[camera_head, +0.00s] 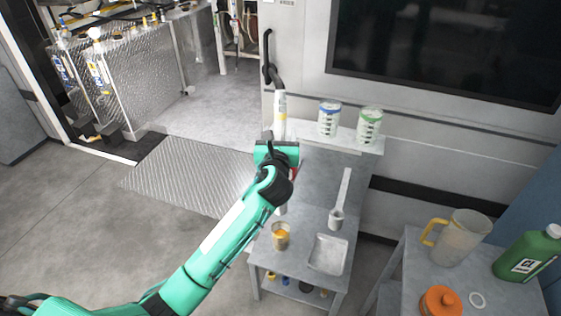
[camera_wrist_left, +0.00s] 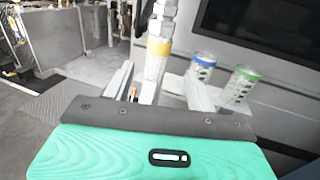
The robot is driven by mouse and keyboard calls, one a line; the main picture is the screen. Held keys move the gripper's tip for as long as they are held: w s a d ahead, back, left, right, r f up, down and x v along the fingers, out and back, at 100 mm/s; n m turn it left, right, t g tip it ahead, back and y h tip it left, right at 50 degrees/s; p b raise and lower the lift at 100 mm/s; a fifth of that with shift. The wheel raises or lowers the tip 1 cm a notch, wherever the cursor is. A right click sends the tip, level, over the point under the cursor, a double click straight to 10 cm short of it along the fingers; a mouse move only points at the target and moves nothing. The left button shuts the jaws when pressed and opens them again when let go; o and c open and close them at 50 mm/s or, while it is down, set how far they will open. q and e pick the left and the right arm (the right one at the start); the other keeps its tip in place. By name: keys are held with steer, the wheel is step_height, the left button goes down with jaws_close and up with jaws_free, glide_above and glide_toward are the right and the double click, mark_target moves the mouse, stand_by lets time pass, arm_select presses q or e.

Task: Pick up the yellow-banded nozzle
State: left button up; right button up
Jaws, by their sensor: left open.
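The yellow-banded nozzle (camera_head: 281,105) is pale, upright and hangs below a black curved piece by the wall panel. In the left wrist view the nozzle (camera_wrist_left: 156,57) stands in the middle, with its yellow band above fingertip level. My left gripper (camera_head: 277,146) is at the nozzle's lower part, which it partly hides in the head view. In the left wrist view the open fingers of my left gripper (camera_wrist_left: 158,78) appear on either side of the nozzle. I cannot tell whether either finger touches it. My right gripper is not in view.
A blue-banded container (camera_head: 329,119) and a green-banded container (camera_head: 369,126) stand on a ledge right of the nozzle. Below is a grey cart (camera_head: 306,213) with a gold cup (camera_head: 281,236), ladle (camera_head: 341,205) and tray (camera_head: 328,254). A jug (camera_head: 463,240) and green bottle (camera_head: 527,255) stand right.

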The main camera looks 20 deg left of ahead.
mark_target(280, 121)
arm_select(q)
steer(key=x, duration=0.3)
steer(key=shift+w, duration=0.2)
steer(key=shift+w+a+p, duration=0.1)
steer(key=shift+w+p, duration=0.25)
steer(key=shift+p, duration=0.05)
steer(key=shift+p+x, duration=0.75)
steer(key=shift+x, duration=1.6)
steer(key=shift+a, duration=0.15)
steer(key=shift+s, duration=0.1)
jaws_close()
